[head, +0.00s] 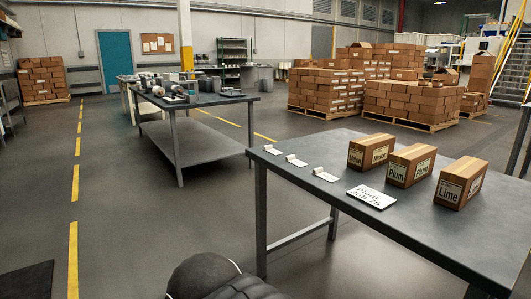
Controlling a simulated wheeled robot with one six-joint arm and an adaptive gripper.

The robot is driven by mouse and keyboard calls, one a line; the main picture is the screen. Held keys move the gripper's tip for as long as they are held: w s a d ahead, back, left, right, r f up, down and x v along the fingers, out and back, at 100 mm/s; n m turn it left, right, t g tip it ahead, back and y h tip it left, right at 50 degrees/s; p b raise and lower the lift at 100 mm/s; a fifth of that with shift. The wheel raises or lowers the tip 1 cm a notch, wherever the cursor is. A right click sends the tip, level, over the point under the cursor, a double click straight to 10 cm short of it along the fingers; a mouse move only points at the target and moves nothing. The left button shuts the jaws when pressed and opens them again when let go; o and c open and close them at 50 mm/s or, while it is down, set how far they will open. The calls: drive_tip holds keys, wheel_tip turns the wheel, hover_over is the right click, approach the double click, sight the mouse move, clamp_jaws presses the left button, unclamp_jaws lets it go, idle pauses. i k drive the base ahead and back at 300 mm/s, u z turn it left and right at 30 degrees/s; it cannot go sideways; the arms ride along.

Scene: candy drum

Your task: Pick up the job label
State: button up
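A white card with large black print (372,196) lies flat on the near grey table (420,232); its top word looks like "Plum", and the lines below it are too small to read surely. It looks like the job label. It lies in front of the cardboard boxes, close to the table's left long edge. Nothing touches it. My gripper is not in view; only a dark rounded part of my own body shows at the bottom of the picture.
Three boxes stand behind the card: Melon (371,152), Plum (410,165) and Lime (460,183). Three small white pieces (296,161) lie along the table's left edge. A second table (195,102) stands farther back. The floor at left is mostly clear.

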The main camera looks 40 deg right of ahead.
sight(291, 158)
drive_tip(key=i, duration=3.05)
drive_tip(key=z, duration=4.45)
